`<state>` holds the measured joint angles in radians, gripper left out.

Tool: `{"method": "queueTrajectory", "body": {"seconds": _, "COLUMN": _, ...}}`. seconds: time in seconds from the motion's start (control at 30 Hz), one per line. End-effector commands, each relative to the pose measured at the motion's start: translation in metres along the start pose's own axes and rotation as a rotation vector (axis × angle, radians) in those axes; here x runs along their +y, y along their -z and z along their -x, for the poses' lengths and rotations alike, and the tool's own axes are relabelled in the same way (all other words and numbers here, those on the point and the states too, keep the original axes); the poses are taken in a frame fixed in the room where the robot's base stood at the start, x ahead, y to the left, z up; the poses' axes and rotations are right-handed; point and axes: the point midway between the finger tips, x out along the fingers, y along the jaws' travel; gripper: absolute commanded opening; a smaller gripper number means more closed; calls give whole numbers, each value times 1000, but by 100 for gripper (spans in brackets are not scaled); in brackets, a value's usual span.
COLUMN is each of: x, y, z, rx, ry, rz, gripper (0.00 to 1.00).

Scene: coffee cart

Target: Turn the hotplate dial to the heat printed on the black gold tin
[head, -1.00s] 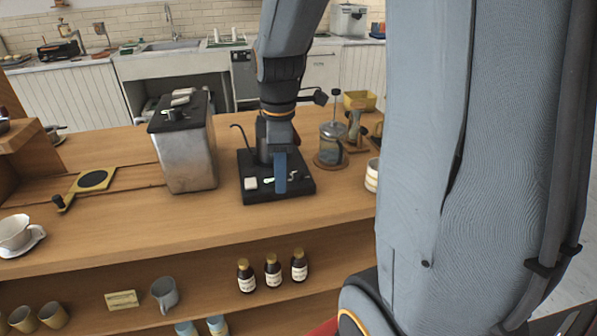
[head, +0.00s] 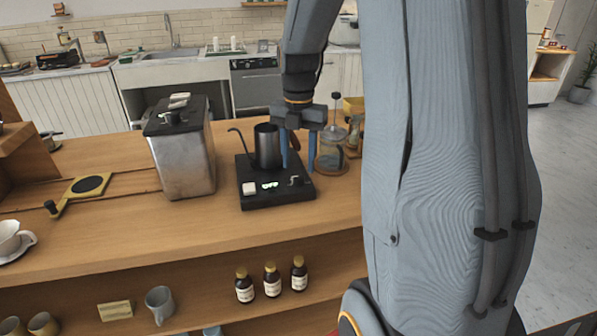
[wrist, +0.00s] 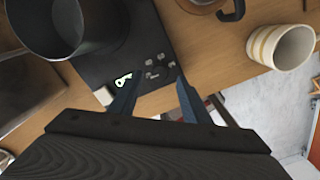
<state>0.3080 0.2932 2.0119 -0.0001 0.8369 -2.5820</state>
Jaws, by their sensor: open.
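The black hotplate (head: 262,200) stands on the wooden counter with a dark gooseneck kettle (head: 267,146) on it. A small lit green display (head: 269,185) and a dial (head: 295,180) are on its front part. In the wrist view the display (wrist: 123,80) shows at an angle, and the dial area (wrist: 158,68) has several grey marks around it; the setting is too small to read. My gripper (head: 299,165) is open and empty above the right side of the hotplate. Its blue fingertips (wrist: 159,78) appear on both sides of the dial area. I cannot make out a black gold tin.
A French press (head: 331,150) stands close right of the hotplate, and a metal box with a black lid (head: 185,165) to its left. A striped cup (wrist: 283,46) is near the counter edge. Dark gold-capped bottles (head: 272,280) stand on the shelf below.

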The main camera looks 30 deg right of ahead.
Motion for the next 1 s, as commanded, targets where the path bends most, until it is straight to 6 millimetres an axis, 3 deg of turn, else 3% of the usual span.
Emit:
{"method": "queueTrajectory", "body": {"seconds": 0.3, "x": 0, "y": 0, "z": -36, "rx": 0, "ry": 0, "rz": -1, "gripper": 43}}
{"method": "queueTrajectory", "body": {"seconds": 0.63, "x": 0, "y": 0, "z": -40, "rx": 0, "ry": 0, "rz": -2, "gripper": 43}}
{"method": "queueTrajectory", "body": {"seconds": 0.87, "x": 0, "y": 0, "z": -40, "rx": 0, "ry": 0, "rz": -2, "gripper": 4}}
{"method": "queueTrajectory", "body": {"seconds": 1.0, "x": 0, "y": 0, "z": -40, "rx": 0, "ry": 0, "rz": -4, "gripper": 2}}
